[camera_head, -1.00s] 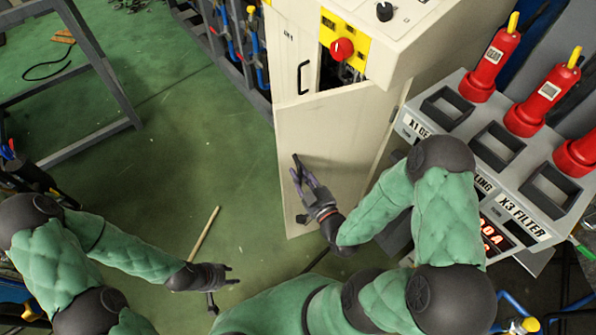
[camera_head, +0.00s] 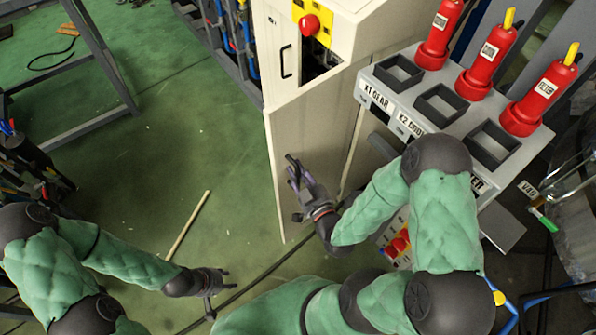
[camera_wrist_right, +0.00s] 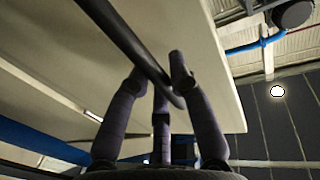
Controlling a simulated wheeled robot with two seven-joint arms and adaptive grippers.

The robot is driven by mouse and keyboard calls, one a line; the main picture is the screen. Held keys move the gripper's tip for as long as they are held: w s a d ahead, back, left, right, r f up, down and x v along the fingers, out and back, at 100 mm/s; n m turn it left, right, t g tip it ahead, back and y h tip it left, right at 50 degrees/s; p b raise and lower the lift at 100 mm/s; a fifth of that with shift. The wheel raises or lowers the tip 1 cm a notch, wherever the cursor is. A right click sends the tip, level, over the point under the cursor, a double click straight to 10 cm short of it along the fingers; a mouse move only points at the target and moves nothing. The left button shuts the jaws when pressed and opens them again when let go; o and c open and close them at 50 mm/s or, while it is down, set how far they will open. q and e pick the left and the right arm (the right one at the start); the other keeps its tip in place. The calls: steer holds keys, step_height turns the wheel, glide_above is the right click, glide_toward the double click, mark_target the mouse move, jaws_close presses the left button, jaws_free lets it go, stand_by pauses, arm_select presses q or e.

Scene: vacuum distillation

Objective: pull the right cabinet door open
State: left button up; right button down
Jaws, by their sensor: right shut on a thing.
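The right cabinet door (camera_head: 308,130) is a cream panel on the lower front of the cabinet (camera_head: 347,30). It stands swung out from the body, its free edge at the left. My right gripper (camera_head: 293,164) is at the door's outer face, shut on the door's dark bar handle. In the right wrist view the handle (camera_wrist_right: 120,35) runs diagonally between the fingers (camera_wrist_right: 160,82), close to the pale panel. My left gripper (camera_head: 229,279) is low over the green floor, away from the cabinet, empty with its fingers apart.
Another cabinet panel has a black handle (camera_head: 286,61). A red emergency button (camera_head: 308,25) sits above it. A grey station with red bottles (camera_head: 487,65) stands close at the right.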

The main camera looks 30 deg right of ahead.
steer(key=shift+s+a+f, duration=0.1)
steer(key=shift+a, duration=0.1)
steer(key=c, duration=1.4)
jaws_free()
steer(key=s, duration=0.7)
steer(key=shift+s+a, duration=0.25)
steer(key=shift+s, duration=0.05)
steer(key=shift+d, duration=0.15)
